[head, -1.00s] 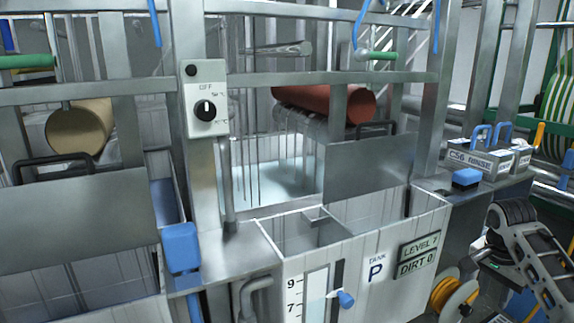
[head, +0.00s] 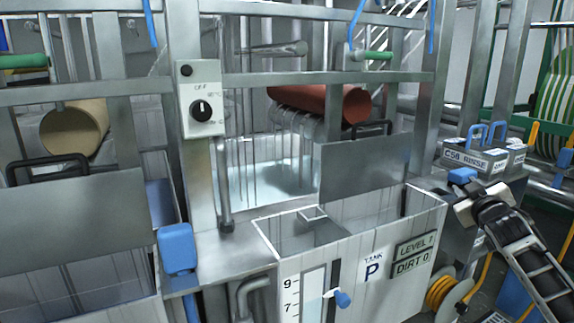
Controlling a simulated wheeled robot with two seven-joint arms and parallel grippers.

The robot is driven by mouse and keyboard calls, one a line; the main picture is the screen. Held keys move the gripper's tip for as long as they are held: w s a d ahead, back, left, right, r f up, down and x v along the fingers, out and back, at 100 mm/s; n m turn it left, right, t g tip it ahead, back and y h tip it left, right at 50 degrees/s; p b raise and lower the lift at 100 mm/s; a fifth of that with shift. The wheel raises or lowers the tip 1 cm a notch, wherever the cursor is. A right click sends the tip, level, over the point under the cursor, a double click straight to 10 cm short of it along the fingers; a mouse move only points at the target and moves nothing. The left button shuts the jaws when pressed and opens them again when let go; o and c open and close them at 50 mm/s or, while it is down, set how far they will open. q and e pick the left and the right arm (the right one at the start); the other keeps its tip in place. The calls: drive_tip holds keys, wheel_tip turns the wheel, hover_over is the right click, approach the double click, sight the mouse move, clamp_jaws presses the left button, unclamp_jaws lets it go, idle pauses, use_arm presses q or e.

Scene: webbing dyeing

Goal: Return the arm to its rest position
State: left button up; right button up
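My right arm comes in from the lower right. Its gripper (head: 474,200) is at the right end of tank P (head: 350,262), just below and in front of a blue block (head: 462,174) on the metal ledge. The fingers are foreshortened and partly hidden by the wrist, so I cannot tell if they are open or shut, or whether they touch the block. My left gripper is not in view.
A control box with a black knob (head: 201,110) hangs on the metal frame. A red roll (head: 320,101) and a tan roll (head: 75,130) sit behind. CS6 RINSE boxes (head: 473,158) stand beside my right gripper. A yellow hose reel (head: 448,294) is below.

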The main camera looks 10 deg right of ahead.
drive_tip(key=s+a+f+n+g+y, duration=0.1)
drive_tip(key=s+a+f+y, duration=0.3)
drive_tip(key=a+f, duration=0.6)
drive_tip(key=s+a+f+n+g+y, duration=0.15)
drive_tip(key=s+a+f, duration=0.35)
drive_tip(key=a+f, duration=0.5)
drive_tip(key=s+a+f+g+y, duration=0.1)
drive_tip(key=s+a+f, duration=0.3)
drive_tip(key=s+f, duration=0.1)
drive_tip(key=s+a+f+m+g+y, duration=0.1)
drive_tip(key=s+a+f, duration=0.3)
drive_tip(key=s+f, duration=0.2)
drive_tip(key=shift+s, duration=0.9)
drive_tip(key=s+a+f, duration=0.1)
drive_tip(key=s+a, duration=0.1)
drive_tip(key=s, duration=0.2)
drive_tip(key=s+a+m+g, duration=0.1)
drive_tip(key=s+a, duration=0.1)
drive_tip(key=s, duration=0.2)
drive_tip(key=s+a+f+m+g+y, duration=0.1)
drive_tip(key=s+a, duration=0.2)
drive_tip(key=s, duration=0.1)
drive_tip(key=shift+s+a+f, duration=0.1)
drive_tip(key=shift+f, duration=0.2)
drive_tip(key=shift+c, duration=1.2)
drive_tip(key=shift+s+a, duration=0.2)
drive_tip(key=shift+s, duration=0.15)
clamp_jaws()
